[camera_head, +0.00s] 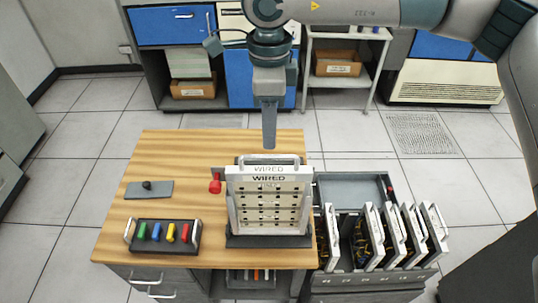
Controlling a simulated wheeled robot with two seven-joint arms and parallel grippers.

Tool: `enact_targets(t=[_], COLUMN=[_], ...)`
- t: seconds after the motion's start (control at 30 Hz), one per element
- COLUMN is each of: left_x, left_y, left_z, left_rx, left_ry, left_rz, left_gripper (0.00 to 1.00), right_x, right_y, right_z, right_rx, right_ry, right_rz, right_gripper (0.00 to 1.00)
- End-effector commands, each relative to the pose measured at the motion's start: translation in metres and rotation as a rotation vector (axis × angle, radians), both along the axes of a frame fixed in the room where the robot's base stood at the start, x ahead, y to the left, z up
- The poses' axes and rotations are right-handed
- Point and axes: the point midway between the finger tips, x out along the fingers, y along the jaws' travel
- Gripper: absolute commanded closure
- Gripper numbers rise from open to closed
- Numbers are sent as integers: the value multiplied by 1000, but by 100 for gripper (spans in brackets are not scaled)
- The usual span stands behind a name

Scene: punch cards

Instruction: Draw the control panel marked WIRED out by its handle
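The control panel marked WIRED (268,208) stands upright on the wooden table, its lower edge at a dark base (268,241). Its face is pale with several rows of dark marks. The word WIRED shows twice near its top, one above the other. A pale handle (268,159) runs along the top. My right gripper (268,143) points straight down, just above and behind the handle in the picture, and seems apart from it. Its fingers line up as one narrow shape, so its opening is hidden. My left gripper is out of view.
A red knob (215,184) sits at the panel's left side. A tray of coloured pieces (165,237) and a grey plate with a black knob (148,188) lie left on the table. A rack of several handled panels (385,240) stands right. The table's back left is clear.

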Motion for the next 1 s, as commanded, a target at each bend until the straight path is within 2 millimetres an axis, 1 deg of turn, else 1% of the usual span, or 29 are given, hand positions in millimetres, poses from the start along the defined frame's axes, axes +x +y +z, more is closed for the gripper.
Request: enact_targets(t=[0.27,0.77,0.8,1.0], left_x=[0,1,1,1], left_y=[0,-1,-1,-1], left_z=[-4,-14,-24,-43], left_rx=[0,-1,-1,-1], left_ry=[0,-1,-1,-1], left_rz=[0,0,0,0], left_gripper=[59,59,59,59], right_x=[-1,-1,-1,0], right_y=[0,0,0,0], right_z=[-15,-63,-69,-81], right_rx=[-1,0,1,1], right_ry=[2,2,2,1], right_rz=[0,0,0,0], right_gripper=[69,69,69,69])
